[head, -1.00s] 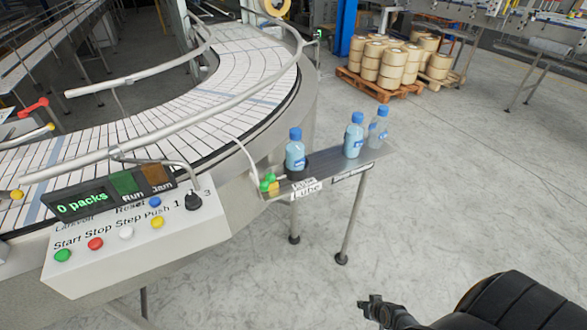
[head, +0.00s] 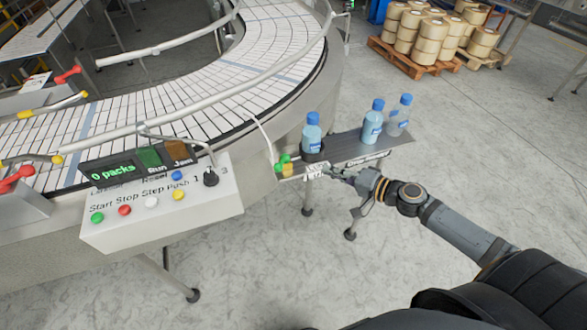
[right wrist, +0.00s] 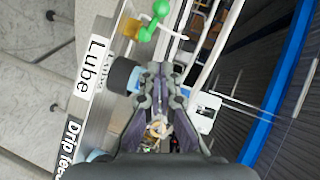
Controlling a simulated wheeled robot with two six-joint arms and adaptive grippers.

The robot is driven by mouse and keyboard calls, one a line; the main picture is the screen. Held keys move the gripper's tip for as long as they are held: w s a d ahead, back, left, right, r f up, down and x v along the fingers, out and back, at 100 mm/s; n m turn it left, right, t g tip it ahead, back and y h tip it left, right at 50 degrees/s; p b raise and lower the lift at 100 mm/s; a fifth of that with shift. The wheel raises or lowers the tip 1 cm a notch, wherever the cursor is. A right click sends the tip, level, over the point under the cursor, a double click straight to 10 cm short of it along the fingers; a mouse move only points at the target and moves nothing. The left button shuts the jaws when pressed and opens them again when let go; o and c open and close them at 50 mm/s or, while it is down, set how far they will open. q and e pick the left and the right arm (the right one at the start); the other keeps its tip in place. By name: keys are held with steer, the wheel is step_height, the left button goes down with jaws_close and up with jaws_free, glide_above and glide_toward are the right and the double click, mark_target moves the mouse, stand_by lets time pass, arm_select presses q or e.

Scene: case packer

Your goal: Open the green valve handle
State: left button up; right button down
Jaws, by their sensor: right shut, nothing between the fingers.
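The green valve handle (head: 284,160) sits on a small brass-yellow valve body (head: 281,169) at the left end of the lube shelf. It also shows at the top of the right wrist view (right wrist: 155,18), beyond my fingertips. My right gripper (head: 332,171) is at the shelf's front edge by the Lube label, to the right of the handle and apart from it. In the right wrist view its fingers (right wrist: 161,72) are together and empty. My left gripper is not in view.
A blue-capped bottle (head: 311,134) stands in a dark holder just right of the valve. Two more bottles (head: 373,122) stand further right on the shelf (head: 345,147). The control box (head: 160,215) is to the left, with the curved conveyor (head: 215,85) behind.

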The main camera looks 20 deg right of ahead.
steer(key=w+a+f+b, duration=0.1)
steer(key=f+b, duration=0.1)
steer(key=b, duration=0.2)
arm_select(q)
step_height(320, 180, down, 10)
steer(key=b, duration=0.4)
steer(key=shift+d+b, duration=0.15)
steer(key=shift+b, duration=0.25)
arm_select(e)
glide_toward(282, 162)
steer(key=x, duration=0.5)
steer(key=shift+s+a+r, duration=0.2)
steer(key=shift+a, duration=0.1)
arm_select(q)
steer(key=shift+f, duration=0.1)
arm_select(e)
steer(key=shift+d, duration=0.1)
